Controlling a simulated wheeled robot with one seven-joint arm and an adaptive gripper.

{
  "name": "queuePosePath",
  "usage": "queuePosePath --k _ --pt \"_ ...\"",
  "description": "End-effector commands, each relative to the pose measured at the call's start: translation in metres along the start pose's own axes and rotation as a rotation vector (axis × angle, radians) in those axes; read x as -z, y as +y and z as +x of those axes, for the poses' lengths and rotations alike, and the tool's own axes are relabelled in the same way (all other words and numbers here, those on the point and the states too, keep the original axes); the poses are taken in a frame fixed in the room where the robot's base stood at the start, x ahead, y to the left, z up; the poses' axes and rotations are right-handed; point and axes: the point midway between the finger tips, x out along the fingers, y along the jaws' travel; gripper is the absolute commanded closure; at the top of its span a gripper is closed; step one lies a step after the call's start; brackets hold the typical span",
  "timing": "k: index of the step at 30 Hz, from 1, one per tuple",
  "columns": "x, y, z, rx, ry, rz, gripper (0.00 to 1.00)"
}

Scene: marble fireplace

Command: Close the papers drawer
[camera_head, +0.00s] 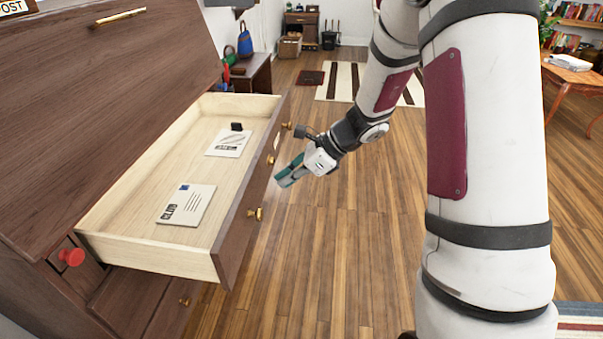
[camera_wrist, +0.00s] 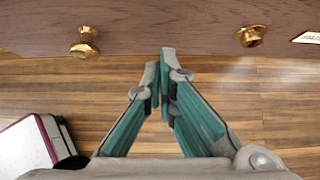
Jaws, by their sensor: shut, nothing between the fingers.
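The papers drawer (camera_head: 150,255) is pulled out of the dark wooden desk in the head view. A letter (camera_head: 187,204) and another paper (camera_head: 229,142) with a small black item on it lie inside. The drawer front (camera_head: 238,235) carries brass knobs and a pale label (camera_head: 277,139). My gripper (camera_head: 279,181) is just to the right of the drawer front, pointing at it, with its fingers together and empty. In the wrist view the fingertips (camera_wrist: 160,58) are at the lower edge of the drawer front (camera_wrist: 165,38), between two brass knobs. I cannot tell whether they touch it.
The desk's slanted lid (camera_head: 110,100) rises behind the drawer. The wooden floor (camera_head: 340,245) right of the drawer is clear. A table (camera_head: 575,75) stands at far right.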

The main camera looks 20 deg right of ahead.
Motion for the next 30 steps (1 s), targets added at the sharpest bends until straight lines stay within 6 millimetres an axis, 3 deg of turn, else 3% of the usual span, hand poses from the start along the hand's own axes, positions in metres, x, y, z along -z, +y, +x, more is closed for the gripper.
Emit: queuePosePath --k 7,23,30 --pt "-0.023 0.000 0.020 0.001 -0.001 -0.006 1.00" --pt "-0.029 0.000 0.024 0.001 -0.001 -0.005 1.00" --pt "-0.044 0.001 0.039 -0.002 -0.003 -0.005 1.00"
